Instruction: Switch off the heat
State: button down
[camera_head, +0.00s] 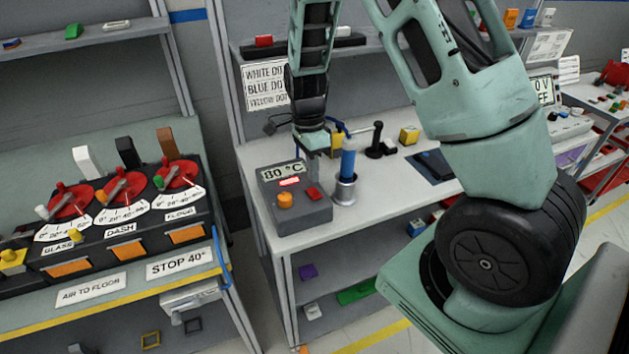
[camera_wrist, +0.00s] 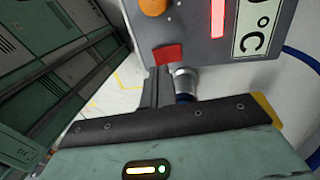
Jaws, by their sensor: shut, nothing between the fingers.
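A grey heat control box (camera_head: 291,212) stands on the white bench. Its display (camera_head: 283,172) reads 80 °C, with a lit red bar (camera_head: 289,182) below it. An orange knob (camera_head: 285,200) and a red switch (camera_head: 313,193) are on its face. In the wrist view, the red switch (camera_wrist: 168,54) lies just beyond my gripper (camera_wrist: 157,74), between the orange knob (camera_wrist: 153,6) and the fingers. My gripper is shut and empty, pointing at the box near the switch. I cannot tell whether it touches the switch. The wrist view also shows the lit bar (camera_wrist: 217,17).
A blue-handled tool (camera_head: 348,158) stands in a metal holder (camera_head: 345,189) close right of the box. A dial panel (camera_head: 120,215) is on the left bench.

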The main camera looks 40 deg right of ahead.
aim_at(316, 195)
jog(key=shift+s+a+f+p, duration=0.1)
jog(key=shift+s+f+p, duration=0.15)
jog(key=shift+f, duration=0.8)
jog(key=shift+s+f+p, duration=0.1)
jog(key=shift+f+p, duration=0.1)
jog(key=shift+f, duration=0.8)
jog(key=shift+s+a+f+t+b, duration=0.1)
jog(key=shift+s+f+t+b, duration=0.2)
jog(key=shift+f+t+b, duration=0.4)
jog(key=shift+r, duration=0.4)
jog(key=shift+f, duration=0.1)
